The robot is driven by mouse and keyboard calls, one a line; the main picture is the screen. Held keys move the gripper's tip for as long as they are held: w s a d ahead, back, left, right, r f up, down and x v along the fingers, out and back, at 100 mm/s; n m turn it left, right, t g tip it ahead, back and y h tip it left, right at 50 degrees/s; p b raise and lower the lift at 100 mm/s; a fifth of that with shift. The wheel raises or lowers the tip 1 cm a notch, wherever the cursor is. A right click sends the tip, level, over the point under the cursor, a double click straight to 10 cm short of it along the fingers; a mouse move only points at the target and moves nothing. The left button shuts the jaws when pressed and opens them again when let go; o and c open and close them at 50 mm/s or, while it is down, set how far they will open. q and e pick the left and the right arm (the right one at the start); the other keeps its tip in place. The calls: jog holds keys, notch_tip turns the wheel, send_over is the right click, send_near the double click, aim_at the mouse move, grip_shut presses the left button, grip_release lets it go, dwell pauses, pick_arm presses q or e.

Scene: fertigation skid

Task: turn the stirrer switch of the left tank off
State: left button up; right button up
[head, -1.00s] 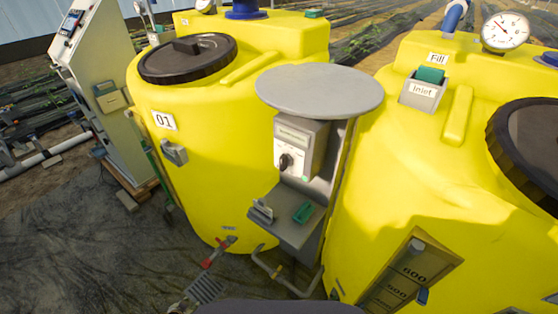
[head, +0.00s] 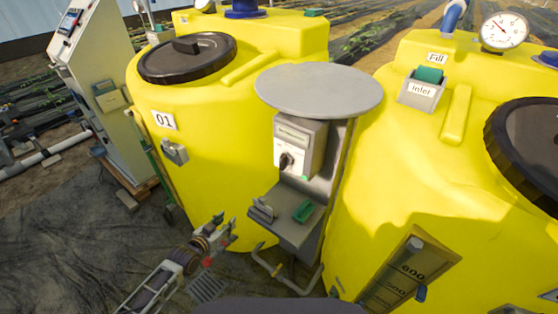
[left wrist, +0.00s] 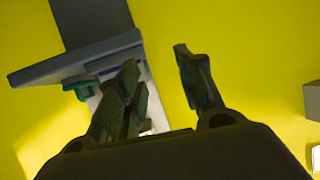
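The stirrer switch is a black rotary knob (head: 286,161) on the white front of a grey control box (head: 312,145). The box stands on a post under a round grey cover, between the two yellow tanks. The left tank (head: 205,110) carries the label 01. My left gripper (head: 226,220) is in front of this tank's lower wall, below and left of the box, apart from the knob. In the left wrist view its two fingers (left wrist: 160,78) are spread with nothing between them. The knob cannot be made out there. My right gripper is not in view.
A grey shelf (head: 285,225) with a green item (head: 303,211) juts out below the box; it also shows in the left wrist view (left wrist: 40,72). The round cover (head: 318,90) overhangs the box. Pipes run beneath the shelf. The right tank (head: 400,190) stands close by.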

pick_arm(q)
jog(key=s+d+r+h, duration=0.1)
jog(key=d+r, duration=0.3)
jog(key=r, duration=0.4)
jog(key=s+d+r+m+t+h, duration=0.1)
jog(key=d+r, duration=0.3)
jog(key=r, duration=0.4)
jog(key=d+r+t+h, duration=0.1)
jog(key=d+r+h, duration=0.2)
jog(key=r, duration=0.5)
jog(key=shift+s+d+r+m+h, duration=0.3)
jog(key=shift+s+d, duration=0.1)
jog(key=shift+d, duration=0.35)
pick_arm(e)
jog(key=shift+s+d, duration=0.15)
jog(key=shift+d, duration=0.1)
pick_arm(q)
jog(key=shift+m, duration=0.3)
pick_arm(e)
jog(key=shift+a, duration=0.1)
